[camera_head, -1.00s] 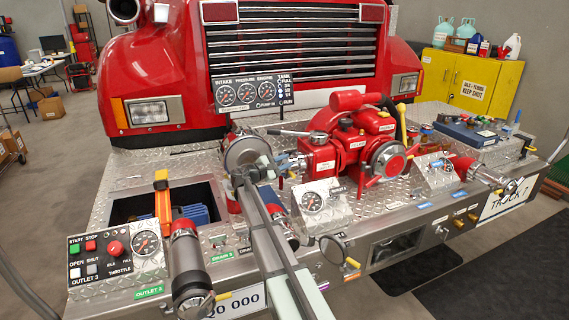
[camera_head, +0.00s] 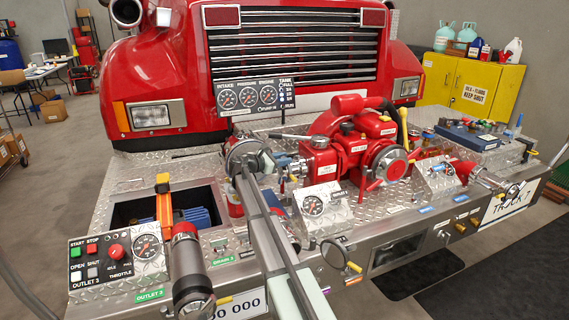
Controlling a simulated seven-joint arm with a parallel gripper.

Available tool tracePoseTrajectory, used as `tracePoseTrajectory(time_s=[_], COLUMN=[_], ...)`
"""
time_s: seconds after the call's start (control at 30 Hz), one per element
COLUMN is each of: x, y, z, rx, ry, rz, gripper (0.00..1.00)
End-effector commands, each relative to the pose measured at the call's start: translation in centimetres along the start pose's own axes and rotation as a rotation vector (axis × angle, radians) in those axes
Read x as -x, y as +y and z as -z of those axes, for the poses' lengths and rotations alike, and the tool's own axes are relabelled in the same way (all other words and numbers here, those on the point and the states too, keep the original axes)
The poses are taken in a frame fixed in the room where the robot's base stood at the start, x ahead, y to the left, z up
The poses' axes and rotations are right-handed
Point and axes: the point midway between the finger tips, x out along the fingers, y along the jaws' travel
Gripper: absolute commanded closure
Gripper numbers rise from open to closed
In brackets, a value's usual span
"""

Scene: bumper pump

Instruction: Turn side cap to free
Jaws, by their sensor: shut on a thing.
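The side cap (camera_head: 235,150) is a round grey metal cap on the left side of the red pump (camera_head: 350,140), above a red fitting. My gripper (camera_head: 250,161) is at the cap's front right and is shut on it, seemingly at its rim. The fingers and my arm hide the lower right part of the cap, so the exact contact cannot be seen. I cannot tell from here how far the cap is turned.
A gauge panel (camera_head: 254,95) stands behind the cap. An open bay (camera_head: 130,208) with an orange-strapped item lies to the left. A control panel (camera_head: 110,258) and a dark cylinder nozzle (camera_head: 190,275) are at front left. A small gauge box (camera_head: 322,205) stands right of my arm.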

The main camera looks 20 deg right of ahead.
Motion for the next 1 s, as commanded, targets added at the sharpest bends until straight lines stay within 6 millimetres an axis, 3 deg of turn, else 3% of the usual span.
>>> tracePoseTrajectory(time_s=[0.53,1.0], x=[-0.9,-1.5], y=[3.6,5.4], z=[0.8,2.3], rx=[0.498,0.866], ry=[0.101,0.174], rz=[0.095,0.166], gripper=[1.0,1.0])
